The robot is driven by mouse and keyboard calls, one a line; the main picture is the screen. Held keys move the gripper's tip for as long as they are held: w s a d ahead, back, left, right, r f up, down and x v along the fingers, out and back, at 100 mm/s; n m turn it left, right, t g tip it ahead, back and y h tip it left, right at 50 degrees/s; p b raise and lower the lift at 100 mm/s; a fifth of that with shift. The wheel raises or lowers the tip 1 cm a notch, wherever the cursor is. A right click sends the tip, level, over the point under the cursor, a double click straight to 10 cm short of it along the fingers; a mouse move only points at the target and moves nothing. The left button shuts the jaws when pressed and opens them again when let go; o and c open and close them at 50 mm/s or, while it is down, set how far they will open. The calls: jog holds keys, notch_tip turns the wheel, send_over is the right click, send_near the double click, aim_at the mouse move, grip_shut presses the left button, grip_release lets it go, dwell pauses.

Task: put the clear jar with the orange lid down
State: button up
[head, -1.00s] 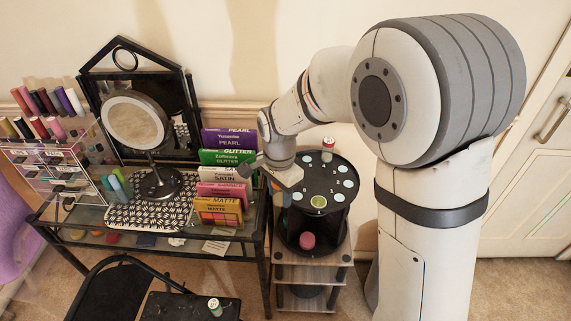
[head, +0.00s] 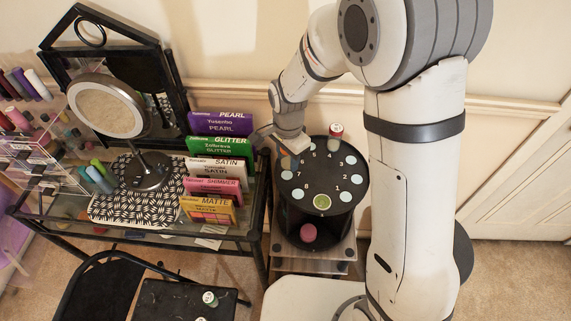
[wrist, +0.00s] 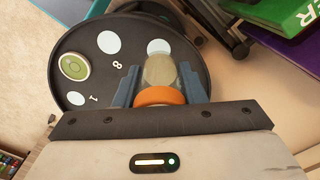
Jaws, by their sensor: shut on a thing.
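The clear jar with the orange lid (wrist: 159,97) is between the fingers of my gripper (wrist: 158,84) in the wrist view. My gripper is shut on it, with the lid towards the palm and the clear body pointing away. In the head view, my gripper (head: 288,158) is at the back left edge of the round black stand top (head: 326,177), and the jar is mostly hidden there. I cannot tell whether the jar touches the top. The top carries pale round spots with numbers; one spot (wrist: 109,42) shows left of the jar in the wrist view.
A jar with a red lid (head: 336,131) stands at the top's back edge, and a green-lidded one (head: 322,202) at its front. A pink item (head: 308,232) sits on the shelf below. Upright palettes (head: 219,146) and a mirror (head: 104,105) stand on the left table.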

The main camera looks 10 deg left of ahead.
aim_at(287, 167)
jog(key=shift+s+f, duration=0.15)
jog(key=shift+f, duration=1.8)
jog(key=shift+f, duration=0.2)
jog(key=o, duration=0.7)
jog(key=shift+r, duration=0.2)
